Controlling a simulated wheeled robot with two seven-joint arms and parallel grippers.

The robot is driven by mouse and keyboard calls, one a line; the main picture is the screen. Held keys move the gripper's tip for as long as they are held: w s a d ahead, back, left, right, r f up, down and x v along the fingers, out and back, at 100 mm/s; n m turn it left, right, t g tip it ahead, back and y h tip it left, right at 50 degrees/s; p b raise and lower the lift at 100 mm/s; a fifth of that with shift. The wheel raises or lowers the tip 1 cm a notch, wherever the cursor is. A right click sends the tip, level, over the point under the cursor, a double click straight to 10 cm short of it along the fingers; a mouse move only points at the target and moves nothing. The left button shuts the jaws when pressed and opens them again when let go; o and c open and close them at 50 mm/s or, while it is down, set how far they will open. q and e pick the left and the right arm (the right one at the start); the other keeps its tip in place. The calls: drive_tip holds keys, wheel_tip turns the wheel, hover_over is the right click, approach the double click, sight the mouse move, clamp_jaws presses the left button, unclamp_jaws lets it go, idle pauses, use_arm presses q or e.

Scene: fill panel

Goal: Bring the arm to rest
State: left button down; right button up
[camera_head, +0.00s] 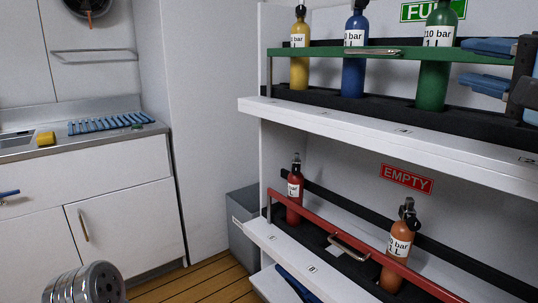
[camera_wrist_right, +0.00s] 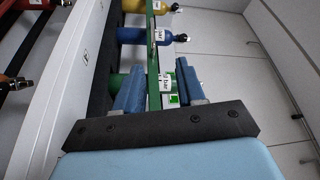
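My right gripper (camera_head: 464,64) is at the right edge of the head view, by the upper shelf's green bar (camera_head: 310,51). Its two blue fingers are spread apart, one above the other, just right of the green bottle (camera_head: 433,75). In the right wrist view the open fingers (camera_wrist_right: 160,68) show the green bar running between them in the picture. I cannot tell whether the bar is actually between the fingers. Nothing is held. The bar's metal handle (camera_head: 372,51) is free of the gripper. My left gripper is not in view.
A yellow bottle (camera_head: 299,65) and a blue bottle (camera_head: 355,72) stand behind the green bar. Below, a red bar (camera_head: 300,217) crosses in front of a red bottle (camera_head: 295,195) and an orange bottle (camera_head: 400,250). A counter (camera_head: 90,165) is at left.

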drive_tip(key=w+a+f+n+g+h, duration=0.15)
drive_tip(key=w+a+f, duration=0.25)
drive_tip(key=w+f, duration=0.5)
drive_tip(key=w+a+f+n+g+y, duration=0.1)
drive_tip(key=w+a+f+g, duration=0.2)
drive_tip(key=w+f, duration=0.6)
drive_tip(key=w+a+f+n+g+h, duration=0.1)
drive_tip(key=a+f+g, duration=0.1)
drive_tip(key=f, duration=1.3)
drive_tip(key=w+a+f+n+g, duration=0.1)
drive_tip(key=a+f+n+g, duration=0.15)
drive_tip(key=f, duration=1.25)
drive_tip(key=s+a+f+n+g, duration=0.15)
drive_tip(key=s+f, duration=0.25)
drive_tip(key=f, duration=0.6)
drive_tip(key=s+a+f+g, duration=0.15)
drive_tip(key=s+f, duration=0.25)
drive_tip(key=f, duration=0.6)
drive_tip(key=s+a+f+n+g, duration=0.1)
drive_tip(key=s+f+g, duration=0.2)
drive_tip(key=s+f, duration=0.5)
drive_tip(key=s+a+f+n+g, duration=0.1)
drive_tip(key=s+f+g, duration=0.2)
drive_tip(key=s+f, duration=0.5)
drive_tip(key=s, duration=0.4)
drive_tip(key=shift+s+a, duration=0.3)
drive_tip(key=shift+a, duration=0.05)
drive_tip(key=shift+f, duration=0.1)
